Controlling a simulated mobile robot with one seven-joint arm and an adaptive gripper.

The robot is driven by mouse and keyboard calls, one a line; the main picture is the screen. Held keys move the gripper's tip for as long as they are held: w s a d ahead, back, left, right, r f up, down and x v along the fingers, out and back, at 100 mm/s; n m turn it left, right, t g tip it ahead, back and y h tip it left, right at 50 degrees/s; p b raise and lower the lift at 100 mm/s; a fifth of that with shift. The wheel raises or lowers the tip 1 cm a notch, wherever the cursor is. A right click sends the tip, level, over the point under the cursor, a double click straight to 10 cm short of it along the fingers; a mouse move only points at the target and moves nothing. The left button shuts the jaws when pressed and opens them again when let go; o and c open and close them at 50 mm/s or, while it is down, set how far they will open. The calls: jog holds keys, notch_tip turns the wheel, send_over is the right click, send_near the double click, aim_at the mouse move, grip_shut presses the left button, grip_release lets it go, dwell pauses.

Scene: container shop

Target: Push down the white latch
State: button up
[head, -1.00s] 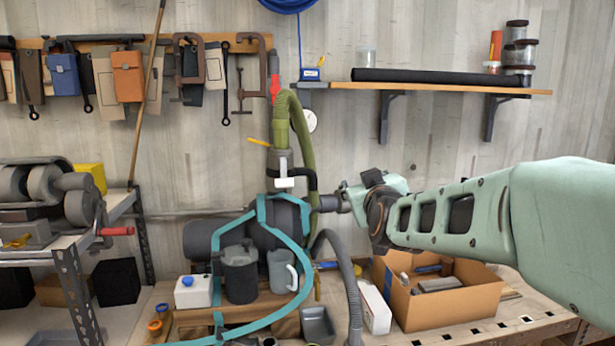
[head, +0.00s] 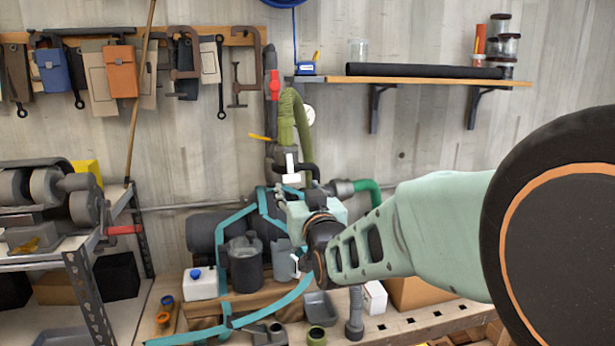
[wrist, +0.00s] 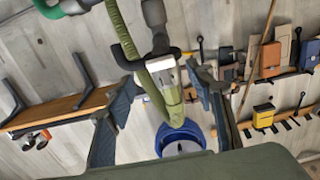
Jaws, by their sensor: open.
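The white latch (head: 291,168) is a small T-shaped piece on the dark pipe fitting below the green hose, behind the workbench. In the wrist view the white latch (wrist: 163,74) shows beside the green hose, between my two fingers in the picture. My gripper (wrist: 160,82) is open, with nothing held between its fingers. In the head view my gripper (head: 292,203) is just below the latch; its fingers are partly hidden and contact cannot be told.
A green hose (head: 286,113) rises above the latch, with a yellow lever (head: 262,137) to its left. A wall shelf (head: 425,81) hangs at upper right.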

aim_at(292, 179)
jog(key=shift+p+x, duration=1.05)
jog(key=shift+x, duration=2.85)
jog(key=shift+c, duration=0.5)
jog(key=c, duration=1.1)
jog(key=shift+o, duration=0.2)
jog(key=shift+f+b, duration=0.35)
jog(key=shift+b, duration=0.85)
jog(key=shift+w+b, duration=0.1)
jog(key=shift+b, duration=0.55)
jog(key=t+b, duration=0.1)
jog(key=b, duration=0.3)
jog(key=shift+w+a+f, duration=0.1)
jog(key=shift+w, duration=0.05)
jog(key=t+b, duration=0.1)
jog(key=b, duration=0.2)
jog(key=shift+w+y, duration=0.15)
jog(key=shift+y, duration=0.15)
jog(key=shift+c, duration=0.2)
jog(key=shift+o, duration=0.2)
jog(key=shift+w+r+b, duration=0.1)
jog(key=shift+r+b, duration=0.1)
jog(key=shift+b, duration=0.65)
